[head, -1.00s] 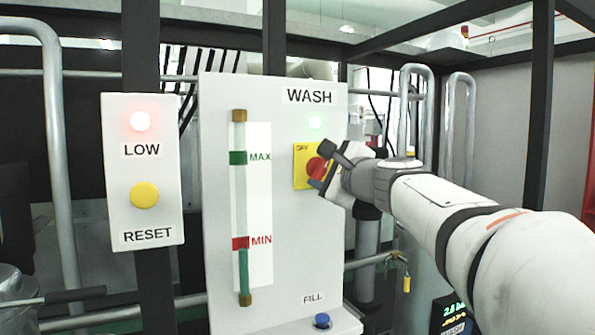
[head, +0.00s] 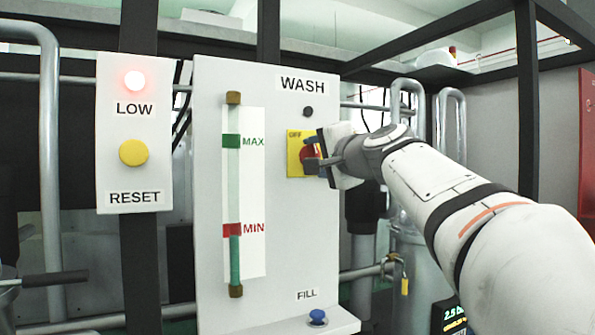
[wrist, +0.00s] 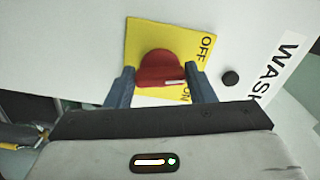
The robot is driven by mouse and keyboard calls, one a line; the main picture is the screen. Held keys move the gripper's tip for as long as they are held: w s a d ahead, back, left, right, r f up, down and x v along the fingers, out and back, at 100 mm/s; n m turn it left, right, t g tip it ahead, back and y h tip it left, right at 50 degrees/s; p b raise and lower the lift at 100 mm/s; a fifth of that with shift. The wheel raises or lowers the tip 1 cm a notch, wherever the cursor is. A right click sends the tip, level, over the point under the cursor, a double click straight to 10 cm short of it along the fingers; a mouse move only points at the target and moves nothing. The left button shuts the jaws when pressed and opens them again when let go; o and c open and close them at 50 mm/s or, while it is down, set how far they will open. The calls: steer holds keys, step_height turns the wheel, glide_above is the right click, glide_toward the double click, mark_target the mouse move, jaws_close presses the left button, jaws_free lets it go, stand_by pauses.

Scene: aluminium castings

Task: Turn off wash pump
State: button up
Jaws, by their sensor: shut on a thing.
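A red rotary switch knob (head: 308,158) sits on a yellow plate (head: 294,160) marked OFF, on the white WASH panel (head: 210,110). In the wrist view the red knob (wrist: 160,69) lies between the two blue-grey fingers, and the yellow plate (wrist: 143,36) shows the words OFF and ON. My gripper (head: 312,158) is shut on the knob; it also shows in the wrist view (wrist: 160,85). The round lamp (head: 308,112) under the WASH label is dark. It also shows dark in the wrist view (wrist: 230,78).
A level tube (head: 235,190) with MAX and MIN marks stands left on the panel. A blue FILL button (head: 318,317) sits at the bottom. A box (head: 134,205) at left has a lit red LOW lamp (head: 135,80) and a yellow RESET button (head: 134,152). Metal pipes run behind.

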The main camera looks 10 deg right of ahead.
steer(key=shift+f+n+b, duration=0.2)
steer(key=shift+n+b, duration=0.7)
steer(key=shift+n, duration=0.4)
steer(key=o, duration=1)
steer(key=shift+r, duration=0.1)
steer(key=v, duration=0.7)
steer(key=shift+s+d, duration=0.15)
steer(key=shift+s, duration=0.2)
